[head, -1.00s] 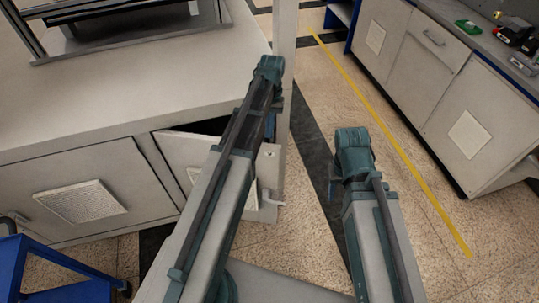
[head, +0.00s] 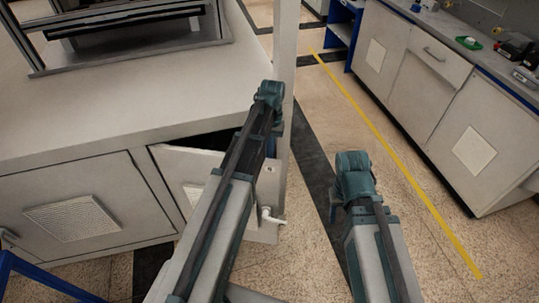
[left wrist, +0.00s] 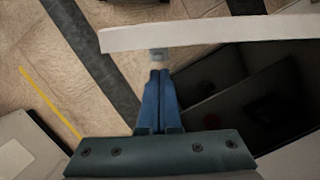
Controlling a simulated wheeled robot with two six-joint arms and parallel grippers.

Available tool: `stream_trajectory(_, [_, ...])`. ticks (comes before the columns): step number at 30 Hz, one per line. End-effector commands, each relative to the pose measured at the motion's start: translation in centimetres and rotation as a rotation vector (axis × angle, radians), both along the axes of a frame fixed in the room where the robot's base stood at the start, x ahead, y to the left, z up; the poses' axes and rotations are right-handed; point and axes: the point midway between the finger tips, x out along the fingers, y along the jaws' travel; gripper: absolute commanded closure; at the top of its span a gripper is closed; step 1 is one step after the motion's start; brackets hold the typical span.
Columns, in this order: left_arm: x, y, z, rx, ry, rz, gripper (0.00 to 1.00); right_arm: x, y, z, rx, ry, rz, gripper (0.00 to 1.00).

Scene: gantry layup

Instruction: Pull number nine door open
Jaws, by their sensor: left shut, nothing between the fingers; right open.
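The door (head: 205,170) of the light grey cabinet stands ajar in the head view, with a dark gap along its top. A white handle (head: 270,216) sticks out near its lower right. No number is readable. In the left wrist view the door's pale top edge (left wrist: 220,32) crosses the top, with the dark cabinet interior at the right. My left gripper (left wrist: 157,75) is shut and empty, its blue fingers pointing at the door from the side of the interior. Whether they touch it is unclear. In the head view my left arm hides these fingers. My right gripper is out of view.
The cabinet top (head: 120,105) carries a framed machine (head: 130,30). A neighbouring closed door (head: 75,210) has a vent panel. A blue cart (head: 40,275) shows at the lower left. A workbench (head: 440,95) runs along the right. Floor with a yellow line (head: 400,170) lies clear between.

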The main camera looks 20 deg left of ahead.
Motion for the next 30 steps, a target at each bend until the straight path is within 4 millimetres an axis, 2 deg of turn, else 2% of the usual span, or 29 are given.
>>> stream_trajectory(1, [-0.2, 0.0, -1.2, 0.000, 0.000, 0.000, 1.00, 0.0, 0.0, -1.2, 0.000, 0.000, 0.000, 0.50])
stream_trajectory(15, [-1.7, -0.3, -7.2, 0.000, -0.002, 0.000, 1.00, 0.0, 0.0, -7.2, 0.000, 0.000, 0.001, 0.50])
stream_trajectory(19, [-1.9, -0.3, -7.7, 0.000, -0.002, 0.000, 1.00, 0.0, 0.0, -7.7, 0.000, 0.000, 0.001, 0.50])
stream_trajectory(30, [-1.9, -0.3, -7.6, 0.000, -0.002, -0.001, 1.00, 0.0, 0.0, -7.6, 0.000, 0.000, 0.001, 0.50])
